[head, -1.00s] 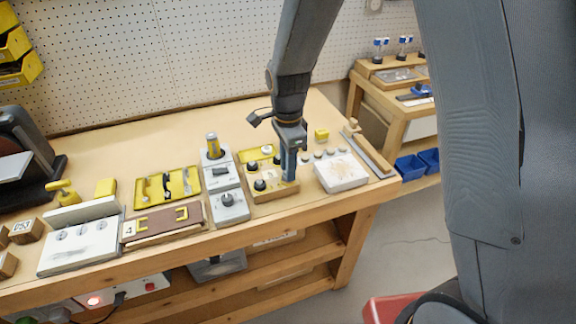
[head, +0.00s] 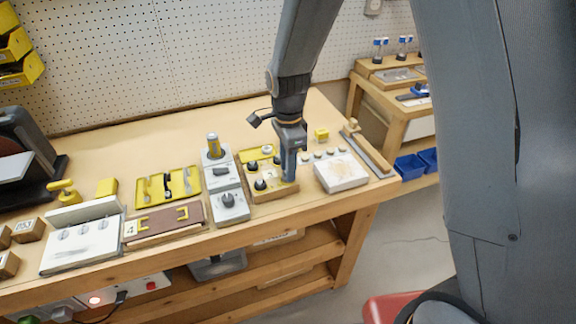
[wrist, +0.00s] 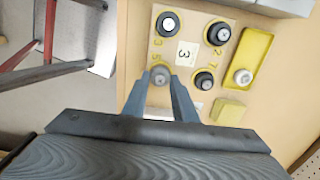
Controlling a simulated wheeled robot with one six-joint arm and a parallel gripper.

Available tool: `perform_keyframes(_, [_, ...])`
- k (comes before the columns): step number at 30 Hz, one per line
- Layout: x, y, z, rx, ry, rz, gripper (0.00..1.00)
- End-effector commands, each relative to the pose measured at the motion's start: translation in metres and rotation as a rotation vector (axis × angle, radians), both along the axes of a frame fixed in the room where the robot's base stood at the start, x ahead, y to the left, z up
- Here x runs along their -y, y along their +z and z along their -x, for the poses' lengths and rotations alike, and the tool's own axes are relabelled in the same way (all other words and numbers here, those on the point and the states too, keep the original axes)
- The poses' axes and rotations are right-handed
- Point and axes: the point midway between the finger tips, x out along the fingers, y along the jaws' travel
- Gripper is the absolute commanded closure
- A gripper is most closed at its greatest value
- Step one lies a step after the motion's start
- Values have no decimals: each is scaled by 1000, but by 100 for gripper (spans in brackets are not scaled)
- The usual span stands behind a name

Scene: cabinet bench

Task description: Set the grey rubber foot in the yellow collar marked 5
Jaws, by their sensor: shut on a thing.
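My gripper (wrist: 172,88) is shut on the grey rubber foot (wrist: 158,75), which shows as a round grey top between the fingertips. The foot is at the corner of the wooden collar board (wrist: 186,72) beside the printed 5. The yellow collar there is mostly hidden by the foot and fingers, so I cannot tell how deep the foot sits. In the head view my gripper (head: 289,178) points down at the board's right end.
A yellow tray (wrist: 262,42) holding a pale round piece (wrist: 242,76) lies beside the board, with a yellow block (wrist: 228,111) close by. In the head view a white block (head: 341,174) stands right of my gripper and a grey device with a knob (head: 229,202) stands left.

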Motion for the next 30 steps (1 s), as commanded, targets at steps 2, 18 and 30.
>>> perform_keyframes(2, [0,-1,0,0,0,0,89])
perform_keyframes(18, [0,-9,0,0,0,0,89])
perform_keyframes(30, [0,-9,0,0,0,0,53])
